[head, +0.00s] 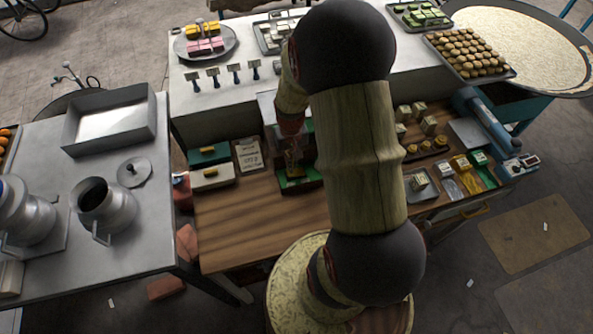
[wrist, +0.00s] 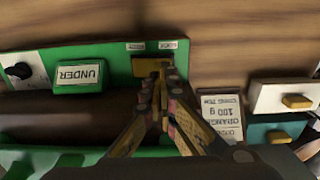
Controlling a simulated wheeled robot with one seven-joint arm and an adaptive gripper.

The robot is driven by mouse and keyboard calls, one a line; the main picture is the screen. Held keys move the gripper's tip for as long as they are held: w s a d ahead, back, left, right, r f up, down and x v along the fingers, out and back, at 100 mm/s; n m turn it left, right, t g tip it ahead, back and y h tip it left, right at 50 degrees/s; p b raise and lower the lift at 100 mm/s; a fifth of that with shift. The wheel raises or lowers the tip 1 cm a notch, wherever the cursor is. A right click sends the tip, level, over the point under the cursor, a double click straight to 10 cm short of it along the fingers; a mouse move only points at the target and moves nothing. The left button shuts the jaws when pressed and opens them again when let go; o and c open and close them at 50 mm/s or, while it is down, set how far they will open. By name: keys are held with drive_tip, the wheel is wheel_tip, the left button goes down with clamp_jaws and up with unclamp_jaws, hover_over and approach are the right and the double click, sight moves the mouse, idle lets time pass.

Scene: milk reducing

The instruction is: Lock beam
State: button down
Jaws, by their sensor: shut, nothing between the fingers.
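My gripper (wrist: 160,78) is shut and empty in the wrist view, its fingertips together. The tips are at the right part of a small yellow block (wrist: 141,66) on the green device (wrist: 112,55); I cannot tell whether they touch it. Two small labels sit above the block, too small to read surely. In the head view the gripper (head: 294,170) is over the green device (head: 297,184), and my arm hides part of that area. The beam cannot be made out.
Bare wooden tabletop (head: 235,222) lies in front. Weights (head: 427,147) stand to the right.

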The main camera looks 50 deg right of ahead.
drive_tip(key=shift+f+b, duration=1.1)
drive_tip(key=shift+f, duration=0.55)
idle(1.3)
drive_tip(key=shift+r+p, duration=2.5)
drive_tip(key=shift+r, duration=1.05)
drive_tip(key=shift+s, duration=0.1)
drive_tip(key=s+a+r+n+t+b, duration=0.2)
drive_tip(key=a+r+b, duration=0.4)
drive_tip(key=a, duration=0.5)
drive_tip(key=s+a+r+n+t+b, duration=0.3)
drive_tip(key=a+r+b, duration=0.4)
drive_tip(key=a+b, duration=0.4)
drive_tip(key=shift+s+a+n+t, duration=0.35)
drive_tip(key=shift+s+n, duration=0.35)
drive_tip(key=shift+s, duration=0.45)
